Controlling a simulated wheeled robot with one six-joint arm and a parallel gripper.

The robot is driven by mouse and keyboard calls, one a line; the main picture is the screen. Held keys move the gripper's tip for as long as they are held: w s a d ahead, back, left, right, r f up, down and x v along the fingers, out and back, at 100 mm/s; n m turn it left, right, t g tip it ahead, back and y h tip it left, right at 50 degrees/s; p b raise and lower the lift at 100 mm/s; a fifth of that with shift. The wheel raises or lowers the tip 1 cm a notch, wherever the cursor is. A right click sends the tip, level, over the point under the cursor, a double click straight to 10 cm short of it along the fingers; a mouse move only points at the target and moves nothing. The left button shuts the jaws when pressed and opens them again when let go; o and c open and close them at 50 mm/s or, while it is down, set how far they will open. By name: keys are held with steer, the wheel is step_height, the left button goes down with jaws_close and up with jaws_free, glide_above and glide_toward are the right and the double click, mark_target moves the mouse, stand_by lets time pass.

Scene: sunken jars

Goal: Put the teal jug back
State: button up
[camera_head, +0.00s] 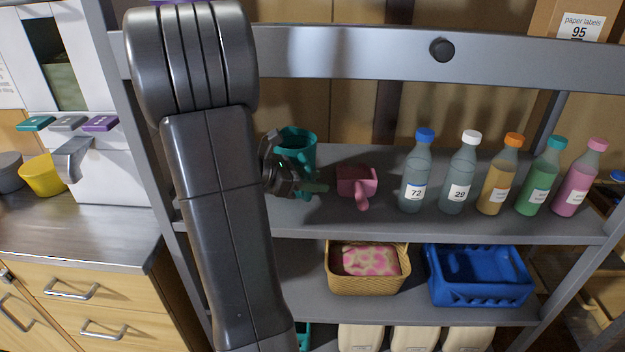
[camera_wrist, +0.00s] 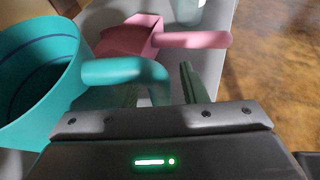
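The teal jug (camera_head: 297,142) is upright at the left end of the upper shelf, partly hidden behind my gripper (camera_head: 312,186). In the wrist view the teal jug (camera_wrist: 38,75) fills the left side, with its open mouth and a dark line inside. Its handle (camera_wrist: 115,72) reaches toward my gripper (camera_wrist: 163,88). My fingers stand apart on either side of the handle's downturned part, with a visible gap to the right finger. Whether the left finger touches the handle is hidden. Whether the jug's base rests on the shelf is also hidden.
A pink scoop-like vessel (camera_head: 357,181) stands just right of the jug. Several capped bottles (camera_head: 415,180) line the shelf farther right. A wicker basket (camera_head: 367,284) and a blue crate (camera_head: 478,276) sit on the shelf below. A grey crossbeam (camera_head: 350,48) runs above.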

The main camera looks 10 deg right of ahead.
steer(key=shift+r, duration=0.25)
steer(key=v, duration=1.2)
steer(key=shift+f, duration=0.2)
stand_by(1.0)
